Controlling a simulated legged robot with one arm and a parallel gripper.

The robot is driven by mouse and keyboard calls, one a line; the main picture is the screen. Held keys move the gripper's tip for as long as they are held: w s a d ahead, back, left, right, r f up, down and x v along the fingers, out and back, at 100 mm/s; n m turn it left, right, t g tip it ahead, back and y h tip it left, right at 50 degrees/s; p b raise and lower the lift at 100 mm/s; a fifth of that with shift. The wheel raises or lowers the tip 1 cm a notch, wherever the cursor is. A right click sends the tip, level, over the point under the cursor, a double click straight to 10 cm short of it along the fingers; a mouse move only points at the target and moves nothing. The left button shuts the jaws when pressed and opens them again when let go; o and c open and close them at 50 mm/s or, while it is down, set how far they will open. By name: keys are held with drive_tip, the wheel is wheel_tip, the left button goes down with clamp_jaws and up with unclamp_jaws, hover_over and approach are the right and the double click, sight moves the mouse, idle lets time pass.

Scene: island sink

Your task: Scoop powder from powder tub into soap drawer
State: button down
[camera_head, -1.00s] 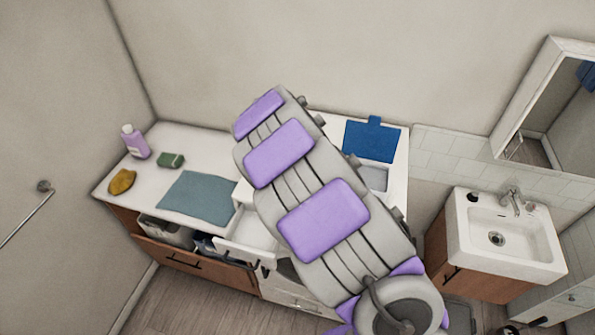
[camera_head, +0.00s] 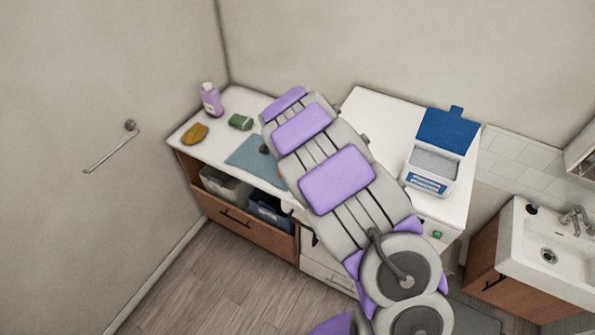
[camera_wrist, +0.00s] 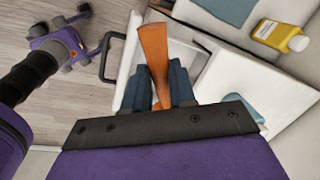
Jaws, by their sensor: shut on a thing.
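My gripper (camera_wrist: 158,80) is shut on an orange scoop (camera_wrist: 153,45) in the wrist view. The scoop points away from the wrist; whether it holds powder I cannot tell. The powder tub (camera_head: 427,184), white with a blue label and raised blue lid, stands open on the right worktop with pale powder inside.
On the left counter are a purple bottle (camera_head: 211,102), a green sponge (camera_head: 241,122), a yellow cloth (camera_head: 195,134) and a teal mat (camera_head: 247,152). A wooden drawer (camera_head: 230,215) stands open below. A yellow bottle (camera_wrist: 280,35) shows in the wrist view. A sink (camera_head: 550,250) is at right.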

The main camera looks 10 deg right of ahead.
drive_tip(key=shift+a, duration=0.2)
drive_tip(key=shift+d+y, duration=0.4)
drive_tip(key=shift+d, duration=0.55)
drive_tip(key=shift+d+y, duration=0.15)
drive_tip(key=shift+y, duration=0.15)
drive_tip(key=shift+s+a+f+y, duration=0.1)
drive_tip(key=shift+a+f+y, duration=0.2)
drive_tip(key=shift+y, duration=0.5)
